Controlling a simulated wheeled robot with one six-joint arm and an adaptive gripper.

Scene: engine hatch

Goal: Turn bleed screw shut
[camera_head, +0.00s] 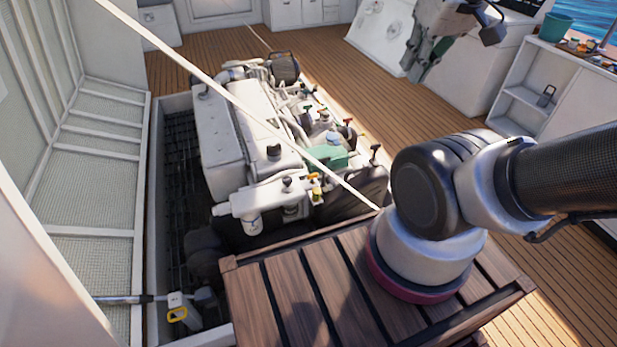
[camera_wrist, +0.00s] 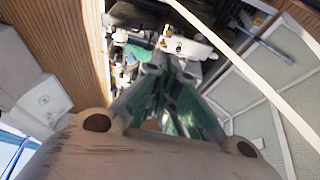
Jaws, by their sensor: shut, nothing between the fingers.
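The white engine (camera_head: 222,140) sits in the open floor hatch in the head view. Small fittings crowd its right side: a red-topped one (camera_head: 348,122), a green-topped one (camera_head: 306,108) and a yellow one (camera_head: 316,190) near the front bracket. I cannot tell which of them is the bleed screw. My gripper (camera_head: 416,74) hangs at the upper right, well apart from the engine. In the wrist view, its fingers (camera_wrist: 168,74) are shut and empty. They hide part of the engine; a white bracket with a small yellow fitting (camera_wrist: 164,42) shows beyond them.
A pale bar (camera_head: 240,105) slants across the hatch in front of the engine. The raised mesh-lined lid (camera_head: 95,190) stands at left. A slatted wooden platform (camera_head: 290,290) lies in front. White cabinets and a shelf (camera_head: 525,98) stand at right. Open deck lies behind the engine.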

